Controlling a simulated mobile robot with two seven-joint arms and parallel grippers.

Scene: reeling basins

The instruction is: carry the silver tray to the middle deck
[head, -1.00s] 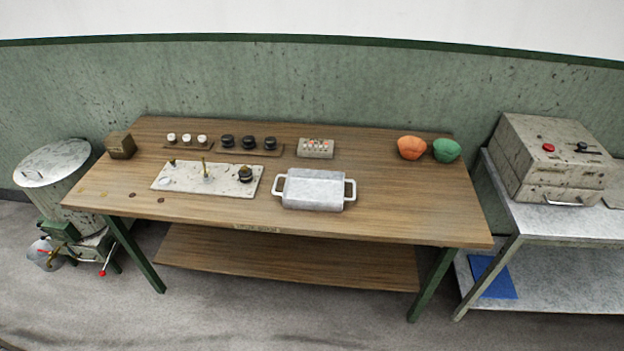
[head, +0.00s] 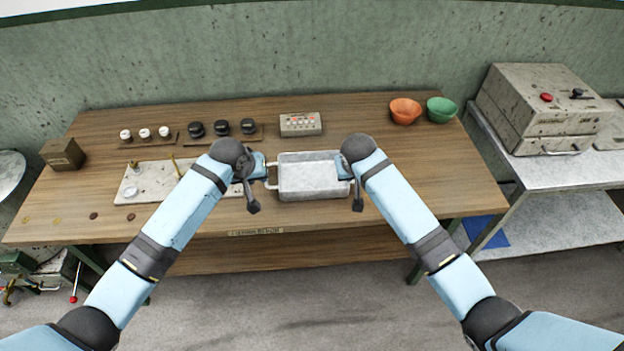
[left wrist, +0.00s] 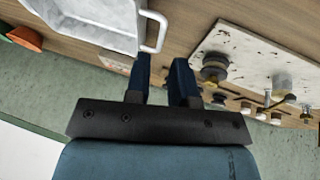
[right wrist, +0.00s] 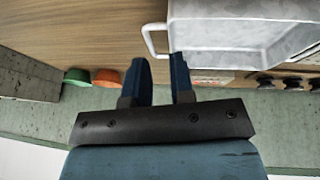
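The silver tray (head: 312,178) is an open, shallow metal pan with a handle at each end, resting level on the wooden table. My left gripper (head: 264,170) is open at its left handle; the left wrist view shows the handle (left wrist: 154,34) just ahead of the parted fingertips (left wrist: 164,62). My right gripper (head: 350,176) is open near the right handle (right wrist: 150,38), just ahead of its fingertips (right wrist: 160,58) in the right wrist view. Neither gripper visibly holds a handle. No deck is labelled; the grey rack at the right has a lower shelf (head: 545,220).
The wooden table (head: 360,135) also bears a speckled slab (head: 150,178), black and white knobs, a button box (head: 300,124), and orange (head: 405,111) and green (head: 441,109) bowls. A machine box (head: 540,105) stands on the rack. A blue sheet (head: 490,232) lies on its lower shelf.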

